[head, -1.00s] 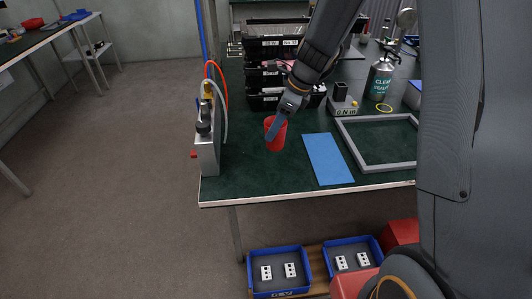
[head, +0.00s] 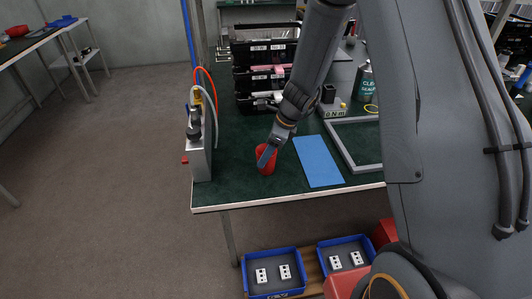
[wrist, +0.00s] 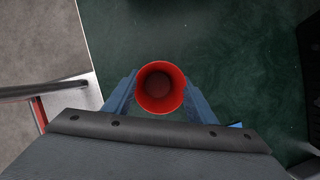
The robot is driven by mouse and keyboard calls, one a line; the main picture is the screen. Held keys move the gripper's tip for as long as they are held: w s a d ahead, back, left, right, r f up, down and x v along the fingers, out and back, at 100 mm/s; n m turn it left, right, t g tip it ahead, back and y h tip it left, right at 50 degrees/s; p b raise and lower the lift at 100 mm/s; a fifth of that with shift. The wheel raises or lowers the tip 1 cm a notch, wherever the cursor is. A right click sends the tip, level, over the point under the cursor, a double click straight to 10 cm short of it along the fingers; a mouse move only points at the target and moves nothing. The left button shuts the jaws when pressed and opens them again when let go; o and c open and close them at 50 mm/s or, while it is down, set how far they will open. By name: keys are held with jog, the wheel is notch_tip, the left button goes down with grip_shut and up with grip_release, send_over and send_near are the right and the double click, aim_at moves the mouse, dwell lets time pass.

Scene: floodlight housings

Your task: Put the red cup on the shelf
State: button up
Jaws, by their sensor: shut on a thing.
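The red cup (head: 271,168) is upright near the front left of the green-topped workbench (head: 235,190). My gripper (head: 265,158) is shut on it, with a blue finger across its side. In the wrist view the cup (wrist: 160,104) sits between both blue fingers of my gripper (wrist: 160,82), its open mouth facing the camera and its inside empty. I cannot tell whether its base touches the bench. A white stand with a lower shelf (head: 72,60) is at the far left; I cannot tell whether it is the task's shelf.
A blue sheet (head: 318,162) and a grey frame (head: 345,155) lie right of the cup. A grey device with hoses (head: 199,155) stands at the bench's left edge. Black bins (head: 262,52) are stacked behind. Blue trays (head: 273,290) sit below the bench. The floor at left is clear.

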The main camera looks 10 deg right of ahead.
jog(key=shift+f, duration=0.1)
jog(key=o, duration=0.6)
jog(key=shift+f, duration=0.1)
jog(key=o, duration=0.4)
jog(key=shift+o, duration=0.2)
